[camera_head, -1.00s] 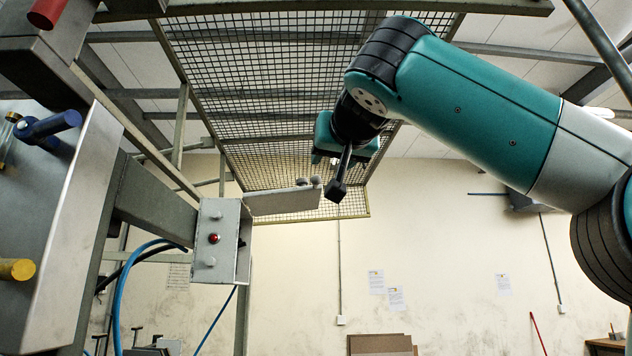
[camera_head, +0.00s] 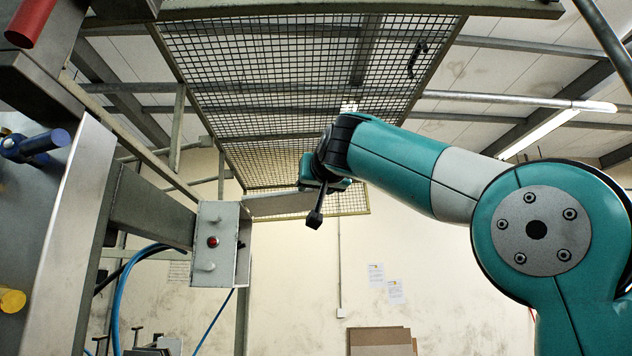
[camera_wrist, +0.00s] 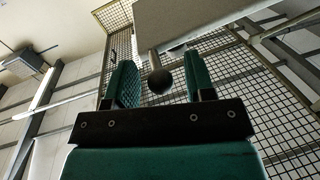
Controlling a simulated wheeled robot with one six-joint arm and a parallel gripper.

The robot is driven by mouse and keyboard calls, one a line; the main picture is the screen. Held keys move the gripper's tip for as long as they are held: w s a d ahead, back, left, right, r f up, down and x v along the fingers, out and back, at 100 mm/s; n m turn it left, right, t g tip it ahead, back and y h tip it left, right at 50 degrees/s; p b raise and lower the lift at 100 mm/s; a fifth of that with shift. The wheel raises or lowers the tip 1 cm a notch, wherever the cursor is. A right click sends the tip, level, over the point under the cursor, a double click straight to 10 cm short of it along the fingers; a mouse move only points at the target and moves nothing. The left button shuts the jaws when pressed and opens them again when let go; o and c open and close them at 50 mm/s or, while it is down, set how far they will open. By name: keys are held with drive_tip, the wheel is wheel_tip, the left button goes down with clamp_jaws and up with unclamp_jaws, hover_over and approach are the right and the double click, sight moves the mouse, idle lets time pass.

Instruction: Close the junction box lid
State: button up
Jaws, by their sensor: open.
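The junction box (camera_head: 207,262) is a small grey box with a red button on its face, left of centre in the head view. Its lid (camera_head: 272,206) is a flat grey panel standing open, swung out to the right. In the wrist view the lid (camera_wrist: 190,22) is at the top, with a dark ball knob (camera_wrist: 160,81) on a stem. My open gripper (camera_wrist: 161,70) has one finger each side of the knob in the picture. I cannot tell whether either finger touches it.
A wire mesh panel (camera_head: 270,90) hangs behind and above the lid. A steel machine panel with blue (camera_head: 45,143) and yellow (camera_head: 12,300) knobs stands at the left. A blue cable (camera_head: 118,300) runs beside the box.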

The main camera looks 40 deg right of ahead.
clamp_jaws()
drive_tip(key=shift+f, duration=0.15)
